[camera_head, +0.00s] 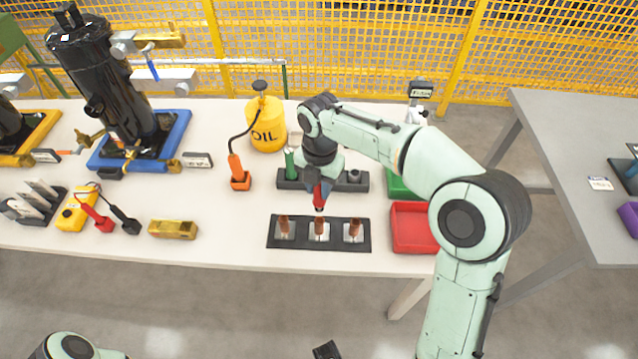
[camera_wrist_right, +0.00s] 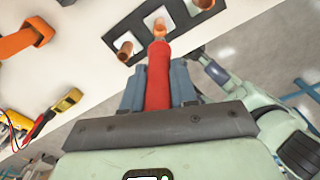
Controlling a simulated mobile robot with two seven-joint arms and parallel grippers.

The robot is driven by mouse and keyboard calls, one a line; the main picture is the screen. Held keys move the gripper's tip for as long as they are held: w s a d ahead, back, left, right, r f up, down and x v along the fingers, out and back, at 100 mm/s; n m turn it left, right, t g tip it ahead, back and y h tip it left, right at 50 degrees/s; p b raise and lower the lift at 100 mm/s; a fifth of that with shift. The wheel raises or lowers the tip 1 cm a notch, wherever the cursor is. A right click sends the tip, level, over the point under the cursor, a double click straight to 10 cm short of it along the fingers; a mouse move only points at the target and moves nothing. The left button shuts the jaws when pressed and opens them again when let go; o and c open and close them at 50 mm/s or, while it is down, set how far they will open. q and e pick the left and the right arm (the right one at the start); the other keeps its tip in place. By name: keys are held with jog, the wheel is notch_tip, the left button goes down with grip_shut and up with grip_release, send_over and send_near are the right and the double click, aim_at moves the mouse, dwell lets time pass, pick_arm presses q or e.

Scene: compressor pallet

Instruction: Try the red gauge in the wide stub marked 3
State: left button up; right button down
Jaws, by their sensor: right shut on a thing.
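My right gripper (camera_wrist_right: 157,88) is shut on the red gauge (camera_wrist_right: 158,70), which points away from the palm. In the head view the red gauge (camera_head: 319,196) hangs below the right wrist, over the dark plate (camera_head: 302,247) with three copper stubs. The stubs are the left one (camera_head: 284,225), the middle one (camera_head: 319,227) and the right one (camera_head: 353,229). The gauge's tip lines up with the middle stub (camera_wrist_right: 157,25) in the wrist view; I cannot tell whether they touch. The stub marks are not readable. My left gripper is not clearly in view.
A dark rack (camera_head: 290,183) with a green gauge (camera_head: 291,163) stands behind the plate. A red tray (camera_head: 413,228) is to the right, with a green tray (camera_head: 397,188) behind it.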

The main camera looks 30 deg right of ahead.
aim_at(319, 201)
jog(key=shift+r, duration=0.1)
jog(key=shift+f+b, duration=1.25)
jog(key=shift+f, duration=1.35)
jog(key=shift+p, duration=0.7)
jog(key=shift+f+b, duration=0.3)
jog(key=shift+f, duration=0.2)
jog(key=shift+s+f, duration=0.1)
dwell(1.7)
jog(key=shift+r+p, duration=1.6)
jog(key=shift+p, duration=0.05)
